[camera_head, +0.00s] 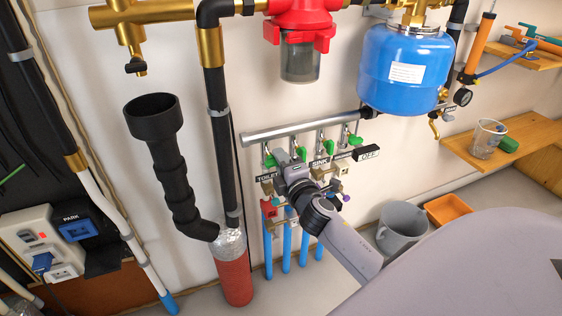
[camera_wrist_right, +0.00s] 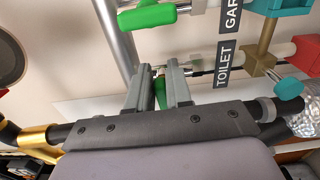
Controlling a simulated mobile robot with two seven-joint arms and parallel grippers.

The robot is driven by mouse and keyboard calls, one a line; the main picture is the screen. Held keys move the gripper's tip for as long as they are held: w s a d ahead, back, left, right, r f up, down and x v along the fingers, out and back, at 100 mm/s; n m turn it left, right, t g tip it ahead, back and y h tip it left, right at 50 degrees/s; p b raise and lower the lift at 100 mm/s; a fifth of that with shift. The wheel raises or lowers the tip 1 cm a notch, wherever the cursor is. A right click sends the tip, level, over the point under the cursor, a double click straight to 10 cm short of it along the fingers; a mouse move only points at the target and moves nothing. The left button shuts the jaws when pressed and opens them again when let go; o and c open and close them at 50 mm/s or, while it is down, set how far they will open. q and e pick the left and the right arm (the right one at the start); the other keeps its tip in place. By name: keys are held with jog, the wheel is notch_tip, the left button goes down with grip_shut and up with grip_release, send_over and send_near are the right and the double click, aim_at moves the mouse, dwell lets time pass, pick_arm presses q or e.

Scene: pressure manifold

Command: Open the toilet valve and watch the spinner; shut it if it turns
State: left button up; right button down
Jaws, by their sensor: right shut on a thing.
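The toilet valve's green handle (camera_head: 270,161) is at the left end of the metal manifold bar (camera_head: 290,129), above the TOILET label (camera_head: 266,178). My right gripper (camera_head: 281,157) reaches it from the lower right. In the right wrist view the gripper (camera_wrist_right: 160,86) is shut on the green handle (camera_wrist_right: 160,94), with a finger on each side. The TOILET label (camera_wrist_right: 223,64) is beside it. A red block (camera_head: 269,208) sits below the label in the head view; I cannot tell whether it is the spinner or whether anything turns. My left gripper is not in view.
Other green handles (camera_head: 354,141) line the manifold to the right, near an OFF sign (camera_head: 368,153). Blue pipes (camera_head: 287,245) run down below. A blue tank (camera_head: 403,70) hangs at upper right. A black drain pipe (camera_head: 170,165) stands left. A grey bucket (camera_head: 401,225) is at lower right.

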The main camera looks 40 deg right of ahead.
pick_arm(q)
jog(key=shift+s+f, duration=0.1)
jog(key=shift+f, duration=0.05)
pick_arm(e)
jog(key=shift+a+f, duration=0.15)
jog(key=shift+a, duration=0.05)
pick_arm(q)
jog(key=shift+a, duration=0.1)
pick_arm(e)
jog(key=c, duration=1.1)
grip_release()
jog(key=shift+c, duration=0.2)
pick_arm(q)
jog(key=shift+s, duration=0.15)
pick_arm(e)
jog(key=v, duration=0.7)
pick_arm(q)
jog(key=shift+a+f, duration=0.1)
